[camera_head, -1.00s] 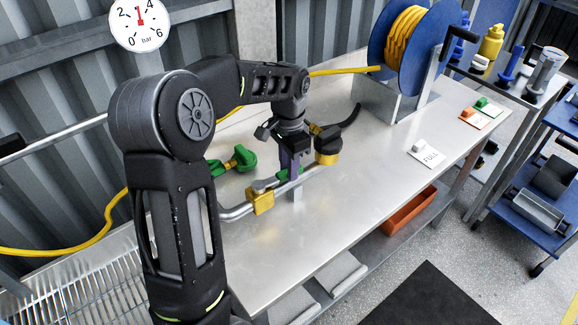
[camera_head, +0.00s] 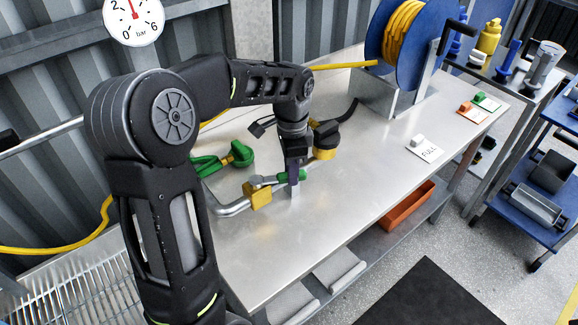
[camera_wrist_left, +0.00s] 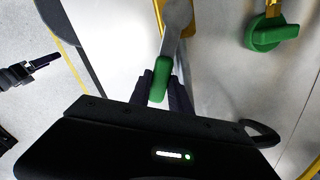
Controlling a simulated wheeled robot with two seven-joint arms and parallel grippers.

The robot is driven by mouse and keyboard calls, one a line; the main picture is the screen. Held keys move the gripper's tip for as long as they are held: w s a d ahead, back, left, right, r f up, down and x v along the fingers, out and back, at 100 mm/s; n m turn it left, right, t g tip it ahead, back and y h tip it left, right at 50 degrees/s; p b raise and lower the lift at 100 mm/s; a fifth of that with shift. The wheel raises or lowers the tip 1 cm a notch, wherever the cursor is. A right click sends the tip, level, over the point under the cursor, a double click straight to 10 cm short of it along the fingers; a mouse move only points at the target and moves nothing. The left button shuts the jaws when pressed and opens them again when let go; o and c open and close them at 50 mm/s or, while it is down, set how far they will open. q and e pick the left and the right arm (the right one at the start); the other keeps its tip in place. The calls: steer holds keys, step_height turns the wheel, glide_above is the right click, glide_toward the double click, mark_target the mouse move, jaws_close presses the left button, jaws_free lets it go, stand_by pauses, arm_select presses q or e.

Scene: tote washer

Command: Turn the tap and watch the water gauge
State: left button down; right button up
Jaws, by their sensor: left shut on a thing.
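The tap has a yellow body (camera_head: 257,195) on a bent grey pipe and a grey lever with a green grip (camera_head: 283,177). My left gripper (camera_head: 294,172) is shut on the green grip. In the left wrist view the grip (camera_wrist_left: 159,80) sits between my two fingers (camera_wrist_left: 160,92). The round white water gauge (camera_head: 133,24) is at the top left, its upper edge cut off. Its red needle points about straight up, between 2 and 4 bar. A dark gripper-like part at the left of the wrist view looks like my right gripper (camera_wrist_left: 42,66); its jaws are too small to read.
A second green handle (camera_head: 238,154) lies behind the tap, and a yellow-and-black fitting (camera_head: 325,140) stands right of it. A blue hose reel (camera_head: 408,60) stands at the back. A FULL card (camera_head: 427,151) lies on the bench (camera_head: 350,195), whose front is clear.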

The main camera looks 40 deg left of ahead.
arm_select(q)
steer(key=s+d+m, duration=0.2)
steer(key=s+m, duration=0.7)
steer(key=m, duration=0.4)
steer(key=shift+d+b, duration=0.15)
steer(key=shift+b, duration=0.2)
steer(key=c, duration=1.2)
jaws_free()
step_height(320, 180, up, 8)
steer(key=shift+b, duration=0.35)
steer(key=shift+f, duration=0.1)
